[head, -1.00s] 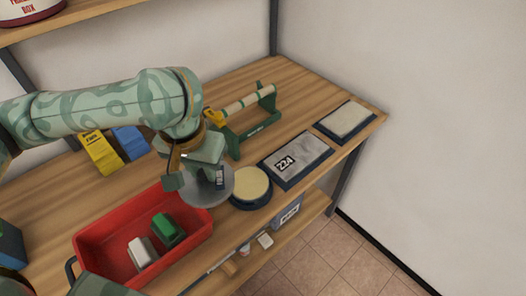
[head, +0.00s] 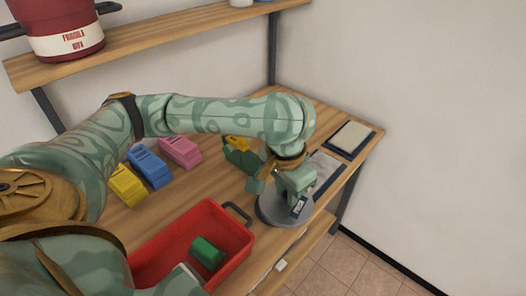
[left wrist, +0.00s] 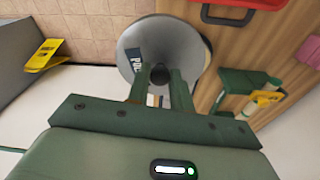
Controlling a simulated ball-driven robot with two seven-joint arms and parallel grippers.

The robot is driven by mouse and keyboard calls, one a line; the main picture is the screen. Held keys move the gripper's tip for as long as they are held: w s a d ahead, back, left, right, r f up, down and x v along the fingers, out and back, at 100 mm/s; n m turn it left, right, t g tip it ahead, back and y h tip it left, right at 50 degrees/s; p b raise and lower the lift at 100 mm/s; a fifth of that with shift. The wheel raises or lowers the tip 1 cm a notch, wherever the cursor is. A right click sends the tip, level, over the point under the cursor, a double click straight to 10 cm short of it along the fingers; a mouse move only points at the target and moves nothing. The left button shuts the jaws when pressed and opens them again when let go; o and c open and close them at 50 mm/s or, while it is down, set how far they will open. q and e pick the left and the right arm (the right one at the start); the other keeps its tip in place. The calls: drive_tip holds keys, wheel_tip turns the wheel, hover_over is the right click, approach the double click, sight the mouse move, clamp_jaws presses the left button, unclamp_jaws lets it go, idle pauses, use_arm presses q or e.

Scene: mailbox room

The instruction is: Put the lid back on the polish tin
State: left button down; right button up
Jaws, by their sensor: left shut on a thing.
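My left gripper (head: 288,185) is shut on the knob of the grey round lid (head: 272,212), which has a dark label on top. The lid also shows in the left wrist view (left wrist: 180,42), with the fingers closed at its central knob. The lid is over the spot of the cream-topped polish tin, just right of the red tray. The tin is hidden under the lid and gripper. I cannot tell whether the lid is seated on it or slightly above it. My right gripper is not in view.
The red tray (head: 216,216) with a green block (head: 207,253) stands left of the lid. Yellow (head: 127,186), blue (head: 150,167) and pink (head: 180,151) blocks stand behind it. A grey plaque (head: 326,165) and a framed pale pad (head: 352,137) lie beyond. The bench's front edge is close.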

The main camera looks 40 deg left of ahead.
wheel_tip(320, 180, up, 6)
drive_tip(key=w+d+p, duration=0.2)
drive_tip(key=p, duration=0.3)
use_arm(q)
drive_tip(key=w+a+f+m+b, duration=0.2)
drive_tip(key=w+f+m, duration=0.1)
drive_tip(key=f+m, duration=0.1)
drive_tip(key=w+a+f+m+b, duration=0.2)
drive_tip(key=a+f+m, duration=0.1)
drive_tip(key=m, duration=0.2)
drive_tip(key=w+a+f+m+g+h+b, duration=0.1)
drive_tip(key=w+a+f+m, duration=0.1)
drive_tip(key=w+f+m, duration=0.1)
drive_tip(key=shift+w+a+f+m+b, duration=0.2)
drive_tip(key=shift+f+m, duration=0.25)
drive_tip(key=shift+m, duration=0.2)
drive_tip(key=shift+w+a+f+m+b, duration=0.2)
drive_tip(key=shift+f+m, duration=0.2)
drive_tip(key=shift+m, duration=0.25)
drive_tip(key=shift+f, duration=0.8)
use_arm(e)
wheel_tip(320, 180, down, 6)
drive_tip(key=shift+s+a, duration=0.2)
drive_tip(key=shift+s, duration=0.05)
